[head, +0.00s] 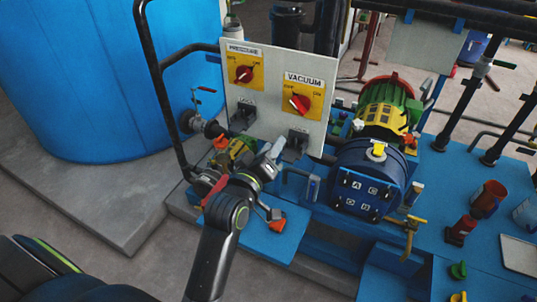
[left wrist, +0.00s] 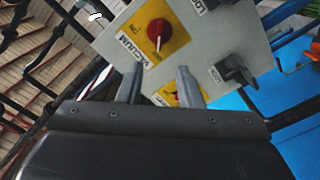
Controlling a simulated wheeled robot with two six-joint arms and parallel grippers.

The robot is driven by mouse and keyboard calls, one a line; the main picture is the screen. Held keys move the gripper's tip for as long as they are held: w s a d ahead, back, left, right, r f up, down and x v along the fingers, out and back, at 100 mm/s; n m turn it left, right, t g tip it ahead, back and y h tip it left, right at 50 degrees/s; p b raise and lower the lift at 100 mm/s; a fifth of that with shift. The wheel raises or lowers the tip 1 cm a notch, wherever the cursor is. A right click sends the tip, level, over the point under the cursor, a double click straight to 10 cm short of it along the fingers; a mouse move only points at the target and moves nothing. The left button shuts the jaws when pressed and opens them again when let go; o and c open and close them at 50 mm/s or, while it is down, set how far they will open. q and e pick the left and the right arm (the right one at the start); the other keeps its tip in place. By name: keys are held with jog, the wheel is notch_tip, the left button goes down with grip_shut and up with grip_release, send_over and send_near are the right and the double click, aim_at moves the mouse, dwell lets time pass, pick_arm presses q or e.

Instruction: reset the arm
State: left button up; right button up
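My left gripper (head: 274,150) is in front of the lower part of the grey control panel (head: 262,112). In the left wrist view its two fingers (left wrist: 159,82) stand apart with nothing between them in their grasp. The panel carries a red PRESSURE knob (head: 244,74) and a red VACUUM knob (head: 300,103) on yellow plates. In the left wrist view the VACUUM knob (left wrist: 158,31) appears turned round, beyond the fingers. Another yellow plate (left wrist: 182,97) is partly hidden behind the fingers. My right gripper is not in view.
A large blue tank (head: 95,85) stands at the left on a concrete base. A black pipe rail (head: 150,50) runs beside the panel. A blue cylindrical pump housing (head: 368,178) and a green and yellow motor (head: 388,105) stand right of it.

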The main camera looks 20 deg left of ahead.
pick_arm(q)
jog(key=shift+s, duration=0.65)
